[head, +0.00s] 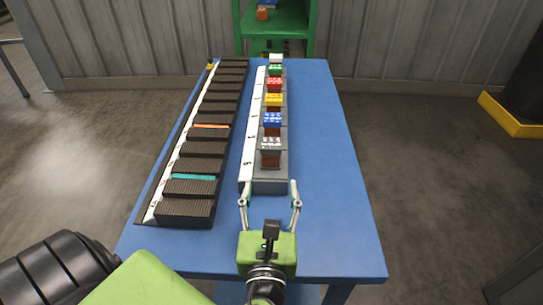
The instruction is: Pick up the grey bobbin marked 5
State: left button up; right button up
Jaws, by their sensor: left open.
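The grey bobbin (271,145) with a grey top and brown body stands at the near end of a row on a grey stand (271,186). A white strip (250,150) with small marks runs along the left of the row; the mark beside the grey bobbin looks like a 5. My left gripper (270,192) is open, its two fingers spread at the near end of the stand, just short of the grey bobbin. My right gripper is not in view.
Blue (272,119), yellow (274,101), red (274,85) and green (275,70) bobbins stand behind the grey one. A long dark slotted rack (187,208) lies to the left. The blue table (334,165) is clear on the right. A green shelf (291,22) stands behind.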

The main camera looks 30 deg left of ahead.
aim_at(271, 158)
pick_arm(q)
jog(key=x, duration=0.6)
jog(key=f+x, duration=0.1)
jog(key=x, duration=0.2)
jog(key=shift+w+a+p, duration=0.1)
jog(key=shift+a+p, duration=0.05)
jog(key=shift+p, duration=0.2)
jog(key=x, duration=0.3)
jog(key=p+x, duration=0.1)
jog(key=x, duration=0.1)
jog(key=shift+a+f, duration=0.25)
jog(key=shift+a, duration=0.05)
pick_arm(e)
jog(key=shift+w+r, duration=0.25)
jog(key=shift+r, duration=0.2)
pick_arm(q)
jog(key=shift+c, duration=1.2)
jog(key=c, duration=1.2)
